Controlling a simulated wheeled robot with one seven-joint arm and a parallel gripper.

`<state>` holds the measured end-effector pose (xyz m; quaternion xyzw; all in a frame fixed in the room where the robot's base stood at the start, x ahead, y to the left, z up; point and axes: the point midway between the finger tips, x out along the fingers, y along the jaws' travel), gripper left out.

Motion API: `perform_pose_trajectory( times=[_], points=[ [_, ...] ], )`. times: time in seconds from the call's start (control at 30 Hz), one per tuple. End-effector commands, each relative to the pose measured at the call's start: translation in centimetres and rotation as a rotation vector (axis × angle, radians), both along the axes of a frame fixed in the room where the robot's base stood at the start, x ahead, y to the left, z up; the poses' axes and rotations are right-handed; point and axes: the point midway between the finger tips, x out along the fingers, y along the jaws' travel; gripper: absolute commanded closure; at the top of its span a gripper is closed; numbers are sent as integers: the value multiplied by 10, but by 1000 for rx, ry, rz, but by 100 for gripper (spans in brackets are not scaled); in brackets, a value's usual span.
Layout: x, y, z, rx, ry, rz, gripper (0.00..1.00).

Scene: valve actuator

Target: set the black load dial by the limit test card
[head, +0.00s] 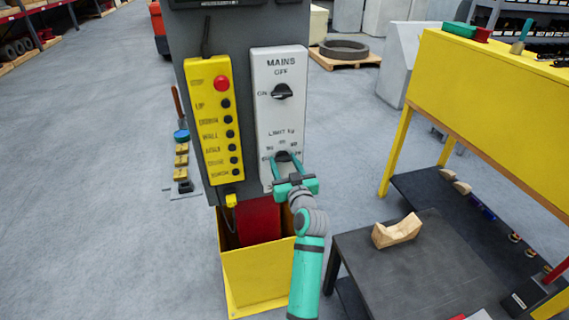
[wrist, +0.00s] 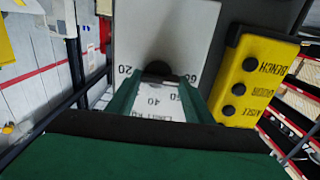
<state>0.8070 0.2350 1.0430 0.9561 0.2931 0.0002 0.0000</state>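The black load dial (head: 283,156) sits low on the white panel (head: 281,120), under a "LIMIT" label. In the wrist view the dial (wrist: 158,70) is a dark round knob with 20, 40 and 60 printed around it. Its pointer direction is too dark to tell. My gripper (head: 284,160) is at the dial, with its green fingers on either side. In the wrist view my gripper (wrist: 158,84) is open, and small gaps seem to show beside the knob. I cannot make out a limit test card in either view.
The mains switch (head: 282,91) is above the dial. A yellow button box (head: 215,130) with a red button is to the left. A yellow bin (head: 258,278) stands below. A dark table (head: 430,265) with a wooden cradle (head: 397,231) and a yellow bench (head: 490,90) are right.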

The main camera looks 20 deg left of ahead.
Motion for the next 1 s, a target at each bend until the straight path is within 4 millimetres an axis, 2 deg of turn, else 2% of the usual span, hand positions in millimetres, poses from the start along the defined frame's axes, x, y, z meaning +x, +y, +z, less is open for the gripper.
perform_pose_trajectory(
  times=[0.47,1.0],
  points=[
    [0,-1,0,52,36,-1,76],
    [1,-3,1,421,286,0,76]
  ],
)
